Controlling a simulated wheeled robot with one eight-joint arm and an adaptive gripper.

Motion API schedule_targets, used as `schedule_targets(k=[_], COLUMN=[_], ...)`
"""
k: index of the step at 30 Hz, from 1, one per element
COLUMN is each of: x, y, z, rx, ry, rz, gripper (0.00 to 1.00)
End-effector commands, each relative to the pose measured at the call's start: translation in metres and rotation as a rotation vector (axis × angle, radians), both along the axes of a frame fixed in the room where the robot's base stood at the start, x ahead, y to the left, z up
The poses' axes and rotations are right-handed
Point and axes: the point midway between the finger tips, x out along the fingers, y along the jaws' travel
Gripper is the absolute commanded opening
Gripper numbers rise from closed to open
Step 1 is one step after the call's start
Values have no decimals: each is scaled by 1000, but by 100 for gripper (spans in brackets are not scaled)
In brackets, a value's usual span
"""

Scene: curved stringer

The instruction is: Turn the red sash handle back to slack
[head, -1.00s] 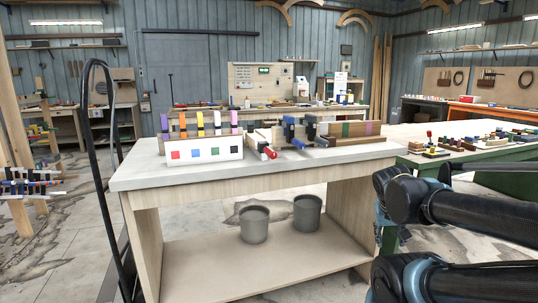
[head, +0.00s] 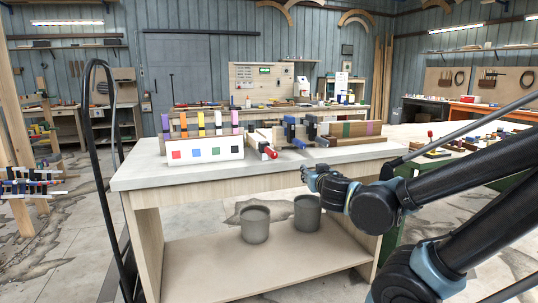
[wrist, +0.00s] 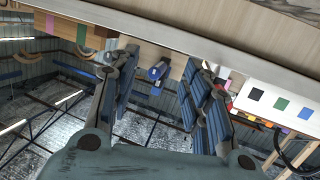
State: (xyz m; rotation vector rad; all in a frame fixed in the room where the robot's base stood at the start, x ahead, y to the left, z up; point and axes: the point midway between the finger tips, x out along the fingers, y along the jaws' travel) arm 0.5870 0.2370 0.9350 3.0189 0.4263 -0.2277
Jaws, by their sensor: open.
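The red sash handle (head: 269,152) sticks out toward the front edge of the bench (head: 260,176), just right of the white box in the head view. It belongs to a clamp lying on the bench top, among blue clamp parts (head: 290,130). My gripper (head: 312,176) is low and to the right of the handle, in front of the bench edge and apart from it. In the wrist view my gripper (wrist: 160,68) is open, its fingers wide apart with nothing held. A blue clamp part (wrist: 158,73) shows between them, and a bit of red shows beside the right finger, partly hidden.
A white box (head: 204,150) with coloured squares stands left of the handle, with several coloured clamps behind it. A wooden workpiece (head: 350,130) lies to the right. Two grey buckets (head: 255,225) stand on the lower shelf. A black hoop-shaped rail (head: 105,150) rises at the left.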

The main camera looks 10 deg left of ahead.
Motion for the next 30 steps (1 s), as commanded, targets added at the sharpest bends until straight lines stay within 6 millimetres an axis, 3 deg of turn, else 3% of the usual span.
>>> schedule_targets(k=[1, 3, 9, 17, 30], x=[-9, -20, -46, -48, -13], y=[20, 42, 80, 92, 112], z=[6, 15, 28, 31, 31], rx=[22, 52, 110, 124, 123], ry=[-27, -59, -109, -120, -121], rz=[56, 118, 239, 269, 266], gripper=[44, 44, 44, 44, 44])
